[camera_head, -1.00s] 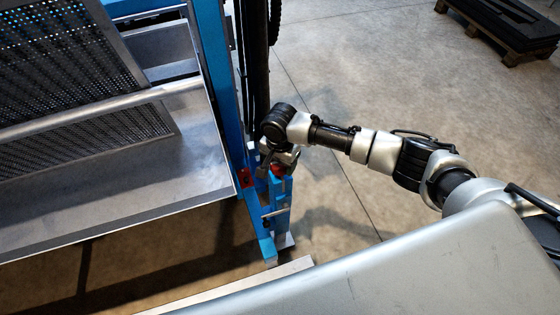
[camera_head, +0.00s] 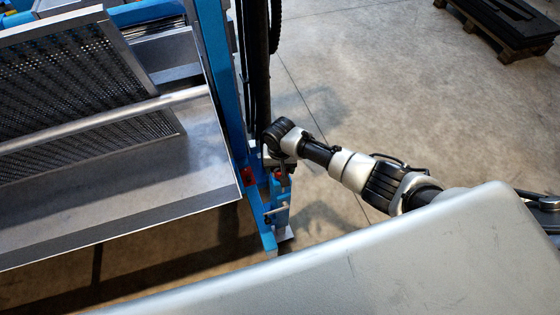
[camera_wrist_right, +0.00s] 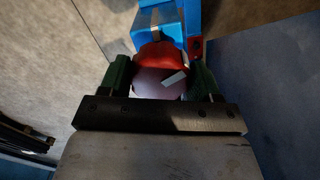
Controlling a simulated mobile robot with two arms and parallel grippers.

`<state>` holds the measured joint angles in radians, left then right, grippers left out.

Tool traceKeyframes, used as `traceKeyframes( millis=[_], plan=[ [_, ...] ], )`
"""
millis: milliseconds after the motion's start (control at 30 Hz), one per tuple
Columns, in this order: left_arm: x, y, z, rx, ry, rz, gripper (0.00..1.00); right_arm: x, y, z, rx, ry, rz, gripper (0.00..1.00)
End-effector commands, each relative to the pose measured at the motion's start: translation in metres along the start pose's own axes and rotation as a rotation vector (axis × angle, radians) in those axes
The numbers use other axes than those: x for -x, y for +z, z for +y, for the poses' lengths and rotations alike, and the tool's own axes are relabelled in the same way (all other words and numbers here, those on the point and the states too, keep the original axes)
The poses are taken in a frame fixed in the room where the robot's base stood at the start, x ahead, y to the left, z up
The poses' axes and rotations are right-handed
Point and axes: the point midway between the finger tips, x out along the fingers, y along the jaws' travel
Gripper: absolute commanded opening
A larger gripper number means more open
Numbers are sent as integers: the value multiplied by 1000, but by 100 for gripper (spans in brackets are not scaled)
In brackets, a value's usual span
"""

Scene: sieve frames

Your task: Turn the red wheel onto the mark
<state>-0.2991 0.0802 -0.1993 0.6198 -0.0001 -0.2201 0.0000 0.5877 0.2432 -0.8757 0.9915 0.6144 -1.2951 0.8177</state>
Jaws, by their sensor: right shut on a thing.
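The red wheel (camera_wrist_right: 158,55) shows in the right wrist view, with a paler pinkish face towards the camera and a short white bar (camera_wrist_right: 174,78) on it. It sits against a blue block (camera_wrist_right: 156,27). My right gripper (camera_wrist_right: 161,84) is shut on the wheel, one green finger on each side. In the head view, my right gripper (camera_head: 280,172) is at the blue post's lower part, and the wheel is mostly hidden there. My left gripper is not in view.
A blue post (camera_head: 222,90) and a grey metal tray (camera_head: 130,195) with a perforated screen (camera_head: 70,80) stand left of my right arm. A small red part (camera_head: 247,176) is on the post. A pallet (camera_head: 505,25) lies far right. The floor between is clear.

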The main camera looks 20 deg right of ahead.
Motion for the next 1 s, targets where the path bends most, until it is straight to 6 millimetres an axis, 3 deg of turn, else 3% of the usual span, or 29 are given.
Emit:
traceKeyframes(
  millis=[1000],
  plan=[
    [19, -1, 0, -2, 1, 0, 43, 0, -1, 0, 918, -1, 2, 39]
  ],
)
